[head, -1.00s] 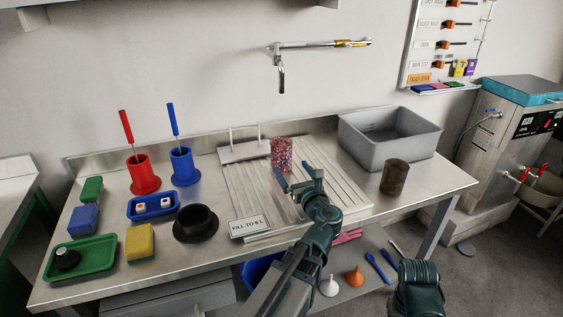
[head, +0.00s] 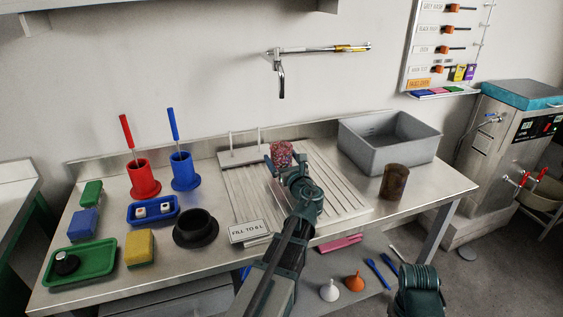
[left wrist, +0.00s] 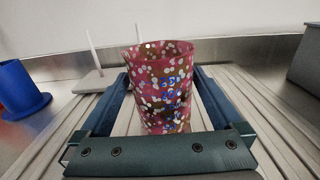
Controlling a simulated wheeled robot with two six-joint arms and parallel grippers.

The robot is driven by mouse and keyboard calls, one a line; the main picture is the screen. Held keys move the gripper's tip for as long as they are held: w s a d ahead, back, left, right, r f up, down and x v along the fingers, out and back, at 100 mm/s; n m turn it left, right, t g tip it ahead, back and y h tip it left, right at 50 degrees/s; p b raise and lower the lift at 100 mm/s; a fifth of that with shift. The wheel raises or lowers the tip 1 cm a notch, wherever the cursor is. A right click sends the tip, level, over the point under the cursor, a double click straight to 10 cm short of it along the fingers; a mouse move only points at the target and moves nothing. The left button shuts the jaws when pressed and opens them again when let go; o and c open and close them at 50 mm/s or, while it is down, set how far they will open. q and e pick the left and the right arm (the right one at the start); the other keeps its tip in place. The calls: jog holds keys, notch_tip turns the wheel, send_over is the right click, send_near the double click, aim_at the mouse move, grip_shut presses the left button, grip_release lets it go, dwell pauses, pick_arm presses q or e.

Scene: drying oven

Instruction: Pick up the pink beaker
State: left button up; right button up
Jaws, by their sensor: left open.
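The pink beaker (head: 281,151) is speckled with white and dark spots and stands upright on the ribbed drainboard (head: 340,196). In the left wrist view the beaker (left wrist: 162,88) fills the middle, with blue markings on its front. My left gripper (left wrist: 165,90) is open, with one finger on each side of the beaker. I cannot tell whether the fingers touch it. In the head view my left gripper (head: 283,162) reaches the beaker and hides its lower part. My right gripper is not in view; only part of my right arm shows at the bottom.
A brown beaker (head: 394,182) stands right of the drainboard, with a grey basin (head: 390,139) behind it. A small rack with two pegs (head: 241,155) is left of the beaker. A "FILL TO 6 L" sign (head: 249,231) and black holder (head: 195,228) stand at the front left.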

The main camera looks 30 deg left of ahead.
pick_arm(q)
jog(key=x, duration=0.4)
jog(key=shift+w+d, duration=0.1)
jog(key=shift+c, duration=0.3)
jog(key=c, duration=1.4)
jog(key=shift+o, duration=0.2)
jog(key=shift+r, duration=0.15)
notch_tip(320, 180, up, 4)
jog(key=p, duration=0.4)
jog(key=p+v, duration=0.1)
jog(key=v, duration=1.5)
jog(key=shift+w+d+r, duration=0.3)
jog(key=shift+w+r, duration=0.05)
jog(key=shift+w, duration=0.1)
